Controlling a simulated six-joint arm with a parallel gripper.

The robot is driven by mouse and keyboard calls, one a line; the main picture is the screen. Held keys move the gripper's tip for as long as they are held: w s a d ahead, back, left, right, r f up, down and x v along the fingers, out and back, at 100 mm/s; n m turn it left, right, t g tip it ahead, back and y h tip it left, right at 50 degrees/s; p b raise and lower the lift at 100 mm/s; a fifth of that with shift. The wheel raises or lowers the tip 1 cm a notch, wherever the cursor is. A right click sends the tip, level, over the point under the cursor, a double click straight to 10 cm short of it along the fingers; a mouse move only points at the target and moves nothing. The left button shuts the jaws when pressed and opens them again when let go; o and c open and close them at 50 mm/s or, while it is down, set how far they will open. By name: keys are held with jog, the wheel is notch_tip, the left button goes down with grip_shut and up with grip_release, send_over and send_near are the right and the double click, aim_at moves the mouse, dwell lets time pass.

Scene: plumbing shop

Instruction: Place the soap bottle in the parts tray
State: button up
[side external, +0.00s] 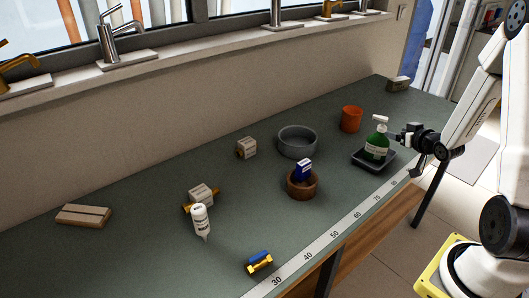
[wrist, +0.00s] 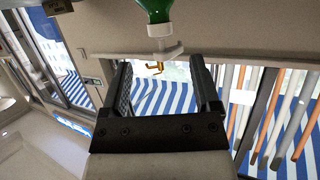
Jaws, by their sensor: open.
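The soap bottle (side external: 376,147) is green with a pale label and a white pump top. It stands upright in the dark, shallow parts tray (side external: 361,163) at the right of the bench. My gripper (side external: 400,137) is just right of the bottle, level with its upper part. In the wrist view my gripper (wrist: 160,75) is open with nothing between the fingers. The soap bottle (wrist: 155,10) shows upside down at the top there, beyond the fingertips and cut off by the frame. The tray is out of the wrist view.
An orange cup (side external: 351,119) and a grey bowl (side external: 297,141) stand behind and left of the tray. A white bottle (side external: 201,221), small boxes and fittings lie farther left. A ruler strip (side external: 333,239) lines the front edge.

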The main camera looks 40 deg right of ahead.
jog(key=shift+v, duration=1.85)
jog(key=w+a+n+g+y, duration=0.1)
jog(key=w+a+g, duration=0.1)
jog(key=a, duration=0.5)
jog(key=w+a+n+g+y, duration=0.1)
jog(key=w+a+g+y, duration=0.15)
jog(key=a, duration=0.45)
jog(key=s+a+n+g+y, duration=0.1)
jog(key=s+a+g, duration=0.1)
jog(key=a, duration=0.6)
jog(key=s+a+n+g+y, duration=0.1)
jog(key=s+a+g, duration=0.2)
jog(key=s+a, duration=0.2)
jog(key=a, duration=0.3)
jog(key=shift+a+n+g, duration=0.3)
jog(key=shift+a+g, duration=0.05)
jog(key=shift+a, duration=0.05)
